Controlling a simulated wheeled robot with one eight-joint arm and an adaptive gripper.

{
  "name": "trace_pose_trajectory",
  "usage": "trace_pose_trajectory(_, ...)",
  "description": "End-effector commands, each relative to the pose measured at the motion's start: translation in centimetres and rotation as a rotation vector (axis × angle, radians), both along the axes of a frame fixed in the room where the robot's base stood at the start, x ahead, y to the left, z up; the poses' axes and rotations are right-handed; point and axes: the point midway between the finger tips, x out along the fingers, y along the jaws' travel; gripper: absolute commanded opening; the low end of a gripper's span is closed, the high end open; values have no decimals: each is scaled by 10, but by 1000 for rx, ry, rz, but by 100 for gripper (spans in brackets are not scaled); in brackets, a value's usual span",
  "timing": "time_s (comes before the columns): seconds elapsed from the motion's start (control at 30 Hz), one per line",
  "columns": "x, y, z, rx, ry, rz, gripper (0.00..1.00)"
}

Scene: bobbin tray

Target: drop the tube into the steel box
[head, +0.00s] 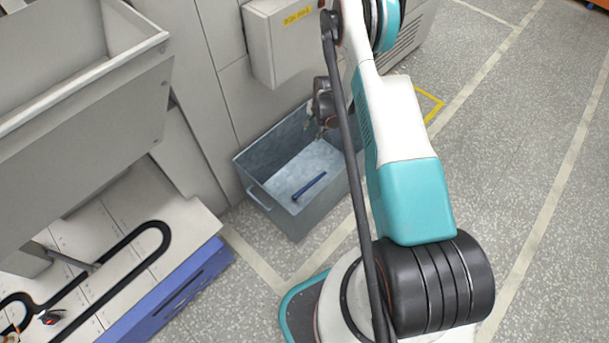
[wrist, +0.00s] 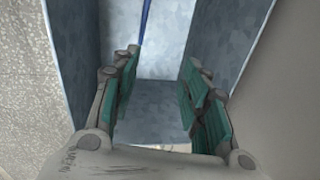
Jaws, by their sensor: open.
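The tube (head: 309,187) is dark blue and thin. It lies on the floor of the steel box (head: 268,203), inside its walls, in the head view. In the wrist view part of the tube (wrist: 146,22) shows at the top, beyond my fingers. The steel box is grey, open at the top, with a handle on its near left side. My gripper (head: 318,130) is above the far part of the box, partly hidden by my arm. In the wrist view my gripper (wrist: 162,95) is open, with nothing between its green-padded fingers, and the tube is apart from it.
A grey cabinet (head: 205,70) stands behind the box, with a wall-mounted unit (head: 285,45) above it. At left is a machine with a black looped track (head: 150,235) and a blue front edge (head: 180,295). Speckled floor (head: 520,130) is clear at right.

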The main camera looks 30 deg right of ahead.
Motion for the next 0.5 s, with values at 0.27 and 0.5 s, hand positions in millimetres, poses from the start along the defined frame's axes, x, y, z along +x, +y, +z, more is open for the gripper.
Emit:
trace_pose_trajectory(0.27,-8,-2,49,0,0,0,42)
trace_pose_trajectory(0.5,-11,-3,71,0,0,0,42)
